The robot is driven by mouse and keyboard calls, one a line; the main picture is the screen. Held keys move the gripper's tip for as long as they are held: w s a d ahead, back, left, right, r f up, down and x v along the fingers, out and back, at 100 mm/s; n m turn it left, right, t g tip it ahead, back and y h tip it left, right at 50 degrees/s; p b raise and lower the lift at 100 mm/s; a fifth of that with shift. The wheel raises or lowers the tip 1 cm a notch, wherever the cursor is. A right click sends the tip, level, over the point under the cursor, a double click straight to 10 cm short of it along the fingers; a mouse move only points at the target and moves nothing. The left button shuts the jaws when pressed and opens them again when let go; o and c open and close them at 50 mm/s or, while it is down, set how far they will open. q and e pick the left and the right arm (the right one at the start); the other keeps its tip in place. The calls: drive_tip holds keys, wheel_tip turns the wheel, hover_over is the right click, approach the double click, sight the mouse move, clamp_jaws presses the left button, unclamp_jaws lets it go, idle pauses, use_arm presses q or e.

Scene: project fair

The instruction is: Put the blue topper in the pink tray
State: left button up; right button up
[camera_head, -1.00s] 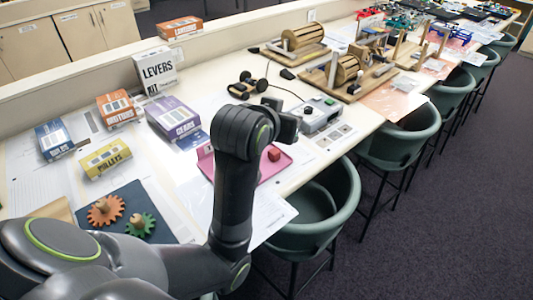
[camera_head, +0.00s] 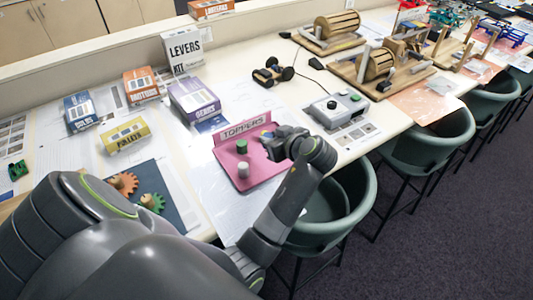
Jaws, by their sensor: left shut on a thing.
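The pink tray (camera_head: 262,172) lies on the table, with an upright pink sign reading TOPPERS along its back edge. A green topper (camera_head: 242,147) and a white topper (camera_head: 243,170) stand in its left half. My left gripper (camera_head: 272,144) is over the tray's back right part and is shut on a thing. A small patch of blue (camera_head: 266,133), which looks like the blue topper, shows at its fingertips; most of it is hidden. I cannot tell whether it touches the tray. My right gripper is not in view.
A grey device (camera_head: 338,108) stands right of the tray. The purple gears box (camera_head: 194,101) and yellow pulleys box (camera_head: 125,135) stand to the left. An orange gear (camera_head: 123,184) and a green gear (camera_head: 152,202) lie on a dark mat near my arm. Green chairs line the front edge.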

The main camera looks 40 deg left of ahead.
use_arm(q)
wheel_tip(320, 180, down, 3)
drive_tip(key=shift+r, duration=0.1)
wheel_tip(320, 180, down, 4)
drive_tip(key=shift+r+p, duration=0.1)
drive_tip(key=shift+p, duration=0.55)
drive_tip(key=shift+f, duration=0.4)
drive_tip(key=shift+f, duration=0.15)
drive_tip(key=o, duration=0.9)
drive_tip(key=shift+o, duration=0.2)
drive_tip(key=shift+r, duration=0.2)
